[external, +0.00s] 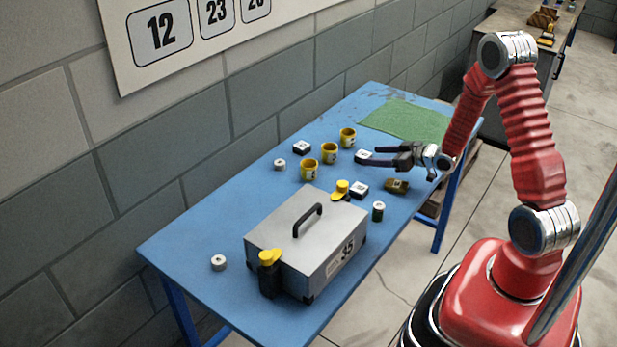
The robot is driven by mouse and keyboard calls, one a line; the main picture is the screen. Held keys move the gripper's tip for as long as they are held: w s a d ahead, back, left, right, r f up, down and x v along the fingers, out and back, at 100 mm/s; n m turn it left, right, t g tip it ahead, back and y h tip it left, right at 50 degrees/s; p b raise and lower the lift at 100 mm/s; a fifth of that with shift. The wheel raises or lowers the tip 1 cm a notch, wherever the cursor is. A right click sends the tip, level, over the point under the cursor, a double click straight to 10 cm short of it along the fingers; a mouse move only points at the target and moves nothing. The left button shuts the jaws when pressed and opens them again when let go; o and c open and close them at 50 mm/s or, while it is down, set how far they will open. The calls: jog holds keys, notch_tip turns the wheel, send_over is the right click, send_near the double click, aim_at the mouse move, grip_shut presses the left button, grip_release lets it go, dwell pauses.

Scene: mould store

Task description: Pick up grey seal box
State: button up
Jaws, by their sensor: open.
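A large grey box (305,243) with a black top handle and the number 35 stands at the near end of the blue table. Smaller dark boxes with pale labelled tops lie farther back: one (302,148) left of the yellow cups, one (360,190) behind the large box, and one (363,157) by my fingertips. I cannot tell which box is the grey seal box. My gripper (369,156) is open, low over the table's right side, with its fingers pointing left. The box at the fingertips is partly covered; I cannot tell whether they touch it.
A yellow-topped item (342,190), a brown can (397,186) and a dark green can (378,211) are near the large box. A green mat (405,121) covers the far end.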

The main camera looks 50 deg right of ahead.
aim_at(366, 155)
jog(key=shift+x, duration=1.9)
jog(key=shift+c, duration=0.6)
jog(key=c, duration=1)
jog(key=shift+r, duration=0.2)
jog(key=shift+r, duration=4.85)
